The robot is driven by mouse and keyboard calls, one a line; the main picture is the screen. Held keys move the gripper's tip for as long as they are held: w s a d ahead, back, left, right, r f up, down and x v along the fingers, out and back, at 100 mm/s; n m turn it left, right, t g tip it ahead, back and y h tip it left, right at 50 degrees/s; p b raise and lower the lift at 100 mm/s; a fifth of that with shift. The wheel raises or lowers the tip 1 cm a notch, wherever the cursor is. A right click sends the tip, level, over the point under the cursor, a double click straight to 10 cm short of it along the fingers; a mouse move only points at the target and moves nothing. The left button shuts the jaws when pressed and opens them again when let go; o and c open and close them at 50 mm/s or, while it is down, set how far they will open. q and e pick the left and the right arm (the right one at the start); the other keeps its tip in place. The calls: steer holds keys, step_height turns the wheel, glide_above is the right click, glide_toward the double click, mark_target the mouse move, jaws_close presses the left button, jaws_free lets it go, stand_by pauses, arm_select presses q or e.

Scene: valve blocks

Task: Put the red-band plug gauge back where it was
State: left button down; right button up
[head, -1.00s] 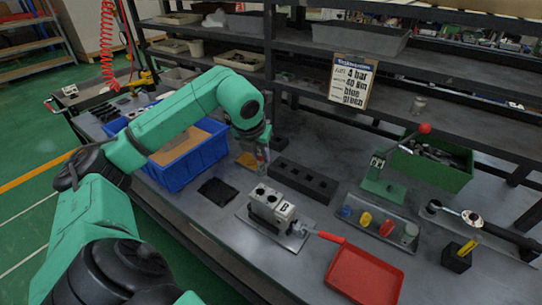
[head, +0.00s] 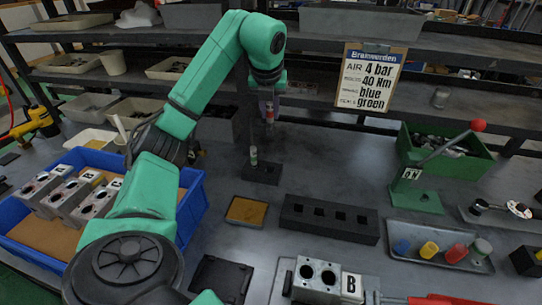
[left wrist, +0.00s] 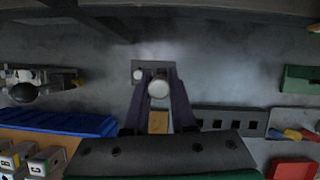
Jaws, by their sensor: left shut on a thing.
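My left gripper (head: 269,112) is shut on the red-band plug gauge (head: 268,107), which hangs upright with its red band showing. In the left wrist view the gauge end (left wrist: 159,89) sits between the two fingers. The small black gauge stand (head: 263,173) is on the bench below the gauge, which is raised clear of it in the head view. A plug gauge with a green band (head: 254,156) stands at the stand's left side. In the left wrist view the held gauge partly covers the stand (left wrist: 140,65). My right gripper is not in view.
An orange-brown pad (head: 246,211) and a long black block with square holes (head: 330,217) lie in front of the stand. A blue crate (head: 193,205) holds valve blocks at left. A shelf upright stands close behind the stand.

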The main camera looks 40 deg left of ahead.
mark_target(270, 127)
arm_select(q)
step_height(270, 127, down, 7)
steer(key=shift+d+r+b, duration=0.1)
steer(key=shift+r+b, duration=0.1)
steer(key=shift+b, duration=0.2)
steer(key=f, duration=0.9)
steer(key=shift+a+f, duration=0.2)
steer(key=shift+f, duration=0.1)
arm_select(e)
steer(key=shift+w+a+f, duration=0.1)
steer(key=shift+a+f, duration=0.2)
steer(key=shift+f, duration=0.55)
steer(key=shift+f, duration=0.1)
arm_select(q)
steer(key=c, duration=0.7)
jaws_free()
steer(key=shift+f, duration=0.1)
steer(key=shift+c, duration=0.2)
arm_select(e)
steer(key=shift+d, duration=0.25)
arm_select(q)
steer(key=shift+r, duration=0.25)
steer(key=v, duration=1.2)
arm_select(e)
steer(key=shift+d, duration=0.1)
